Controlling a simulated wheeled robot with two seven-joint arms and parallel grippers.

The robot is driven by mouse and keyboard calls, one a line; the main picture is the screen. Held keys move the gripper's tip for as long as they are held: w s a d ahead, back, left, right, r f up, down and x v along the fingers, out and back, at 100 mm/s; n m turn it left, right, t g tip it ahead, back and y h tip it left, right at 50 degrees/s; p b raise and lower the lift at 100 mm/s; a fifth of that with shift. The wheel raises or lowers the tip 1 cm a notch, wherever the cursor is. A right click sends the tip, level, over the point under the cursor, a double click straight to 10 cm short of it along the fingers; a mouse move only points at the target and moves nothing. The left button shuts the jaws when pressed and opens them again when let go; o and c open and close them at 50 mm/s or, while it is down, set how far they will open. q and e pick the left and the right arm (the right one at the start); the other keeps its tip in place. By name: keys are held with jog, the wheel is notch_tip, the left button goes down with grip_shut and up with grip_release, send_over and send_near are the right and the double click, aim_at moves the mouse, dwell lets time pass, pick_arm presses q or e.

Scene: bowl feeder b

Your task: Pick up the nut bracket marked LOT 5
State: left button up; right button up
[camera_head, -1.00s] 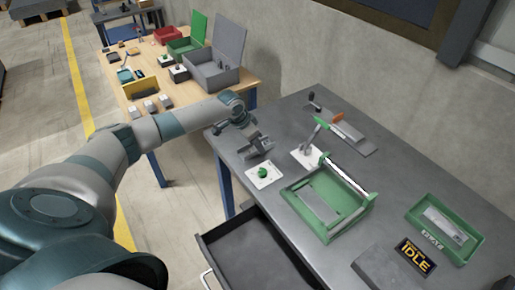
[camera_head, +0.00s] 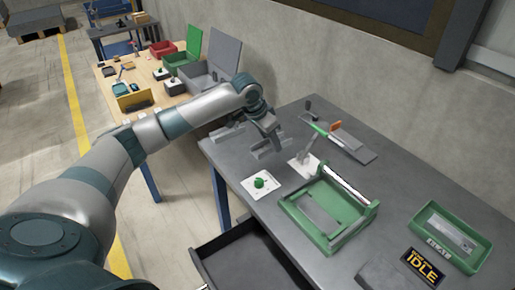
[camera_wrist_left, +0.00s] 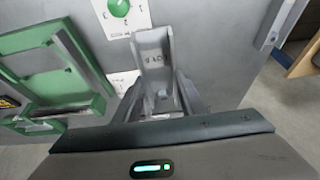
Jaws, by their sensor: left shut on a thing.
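My left gripper (camera_head: 268,138) is above the far left part of the grey bench. In the left wrist view the left gripper (camera_wrist_left: 160,102) is shut on a grey channel-shaped nut bracket (camera_wrist_left: 154,48), which extends out past the fingers. Dark lettering shows on the bracket's inner face; it is too small and blurred to read surely. In the head view the bracket is small and partly merges with the fingers, and I cannot tell whether it touches the bench. My right gripper is not in view.
On the bench (camera_head: 228,165) are a green dial on a white plate (camera_head: 260,182), a lever on a white base (camera_head: 303,165), a green frame fixture (camera_head: 325,238), a green tray (camera_head: 424,222) and an IDLE sign (camera_head: 420,266). A drawer (camera_head: 245,262) stands open in front.

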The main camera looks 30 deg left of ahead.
pick_arm(q)
jog(key=d+r, duration=0.2)
jog(key=d, duration=0.1)
jog(key=d+r+b, duration=0.1)
jog(key=shift+w+d, duration=0.3)
dwell(0.3)
